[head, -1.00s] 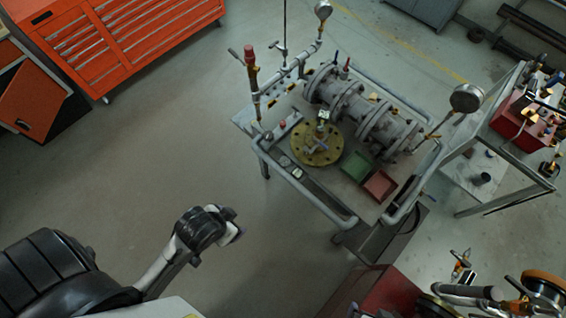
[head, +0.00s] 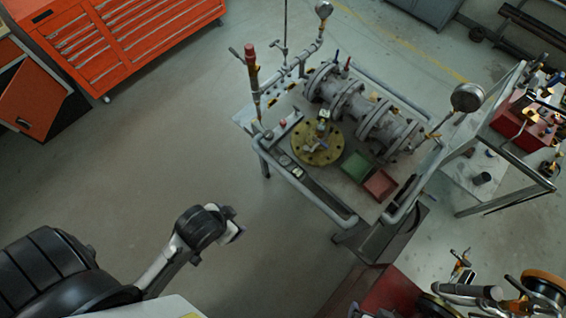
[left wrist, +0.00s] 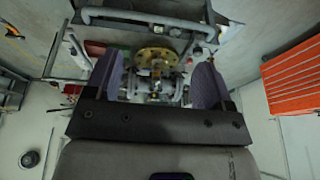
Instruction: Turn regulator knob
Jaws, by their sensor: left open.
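A round brass flange (head: 318,149) lies on the work table, with a small grey handle-like fitting (head: 316,143) on top. I cannot tell for certain which part is the regulator knob. A grey flanged pipe valve (head: 362,112) lies behind it. My left gripper (head: 232,224) is in front of and left of the table, apart from it, over open floor. In the left wrist view its two purple-grey fingers (left wrist: 158,68) are spread and empty. The brass flange (left wrist: 158,55) and pipe valve (left wrist: 155,85) show between them at a distance. My right gripper is not seen.
The table has a tubular rail (head: 310,190), upright gauges (head: 467,97) and a red-topped rod (head: 250,62). Green (head: 357,166) and red (head: 380,184) trays sit beside the flange. An orange tool cabinet (head: 130,40) stands at upper left. Floor between is clear.

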